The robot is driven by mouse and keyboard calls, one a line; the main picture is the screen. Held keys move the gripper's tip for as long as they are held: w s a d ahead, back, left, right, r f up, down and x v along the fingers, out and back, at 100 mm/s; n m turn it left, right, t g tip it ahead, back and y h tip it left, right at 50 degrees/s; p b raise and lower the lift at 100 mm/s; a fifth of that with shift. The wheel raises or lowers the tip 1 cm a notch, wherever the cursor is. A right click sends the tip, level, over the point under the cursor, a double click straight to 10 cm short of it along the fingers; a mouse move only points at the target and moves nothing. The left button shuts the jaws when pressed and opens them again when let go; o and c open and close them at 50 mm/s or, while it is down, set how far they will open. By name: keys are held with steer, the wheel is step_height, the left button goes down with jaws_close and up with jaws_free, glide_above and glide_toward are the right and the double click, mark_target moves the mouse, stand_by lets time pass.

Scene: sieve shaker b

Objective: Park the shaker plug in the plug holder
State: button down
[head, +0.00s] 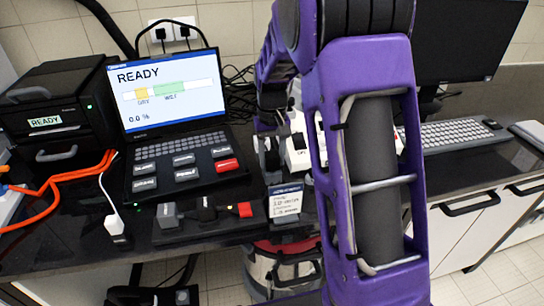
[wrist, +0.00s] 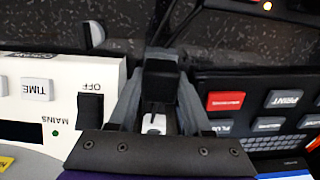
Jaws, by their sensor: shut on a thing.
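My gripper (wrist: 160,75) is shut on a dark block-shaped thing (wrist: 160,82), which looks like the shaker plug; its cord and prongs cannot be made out. In the head view my gripper (head: 268,158) shows partly, beside the purple arm and left of the white shaker front (head: 298,152). In the wrist view the shaker panel (wrist: 60,105), with its OFF switch and MAINS lamp, lies just left of the fingers. A low black strip (head: 183,236) with grey, black and red pieces stands on the bench front; I cannot tell whether it is the plug holder.
A laptop (head: 172,92) reading READY and a key panel (head: 180,163) stand left of my gripper. A black READY box (head: 50,122) and orange cables (head: 75,175) are farther left. A label card (head: 286,200) stands near the front edge. My arm hides the middle.

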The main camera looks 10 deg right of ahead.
steer(key=shift+f, duration=0.35)
steer(key=shift+c, duration=1.3)
jaws_free()
steer(key=shift+r, duration=0.1)
step_height(320, 180, up, 17)
steer(key=p, duration=0.1)
steer(key=shift+r+p, duration=0.2)
steer(key=shift+p, duration=0.1)
